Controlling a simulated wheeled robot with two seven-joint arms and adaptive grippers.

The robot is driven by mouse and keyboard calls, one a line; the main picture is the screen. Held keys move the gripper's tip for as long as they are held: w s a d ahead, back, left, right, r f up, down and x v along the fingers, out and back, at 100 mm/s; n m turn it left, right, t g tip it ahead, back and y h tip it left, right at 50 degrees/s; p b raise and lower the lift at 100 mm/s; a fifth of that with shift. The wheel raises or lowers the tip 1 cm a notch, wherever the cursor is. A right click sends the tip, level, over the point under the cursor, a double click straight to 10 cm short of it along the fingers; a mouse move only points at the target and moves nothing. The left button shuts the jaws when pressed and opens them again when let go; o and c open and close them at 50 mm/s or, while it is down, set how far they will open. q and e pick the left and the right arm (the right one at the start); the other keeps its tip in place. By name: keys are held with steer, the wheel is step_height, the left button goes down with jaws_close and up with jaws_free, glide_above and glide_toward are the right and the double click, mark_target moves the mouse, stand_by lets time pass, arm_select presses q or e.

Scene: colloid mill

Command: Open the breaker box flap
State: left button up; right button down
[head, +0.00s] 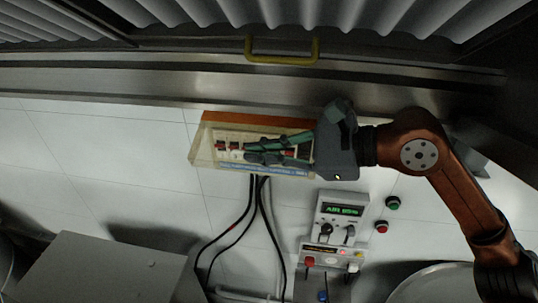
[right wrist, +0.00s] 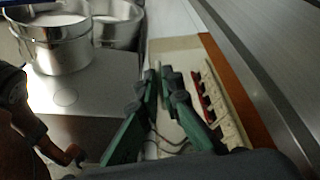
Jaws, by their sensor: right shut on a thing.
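The breaker box (head: 258,116) is mounted on the white tiled wall, its orange side along the top in the head view. Its translucent, yellowish flap (head: 203,158) shows in front of the red and dark breakers, with a blue label strip along its lower edge. My right gripper (head: 262,150) reaches in from the right, across the box. In the right wrist view, its green fingers (right wrist: 165,76) are close together over the pale flap (right wrist: 172,46), shut on it; the exact contact is hard to see. The breaker row (right wrist: 211,95) lies to their right. My left gripper is not in view.
Black cables hang below the box. A control panel (head: 340,215) with a green display is at lower right, beside green and red buttons. A grey cabinet (head: 105,268) is at lower left. A yellow handle (head: 282,59) is above. Metal pots (right wrist: 58,45) show in the wrist view.

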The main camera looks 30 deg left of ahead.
steer(key=shift+r, duration=0.35)
steer(key=c, duration=2.1)
jaws_free()
steer(key=shift+w, duration=0.1)
steer(key=shift+f, duration=0.1)
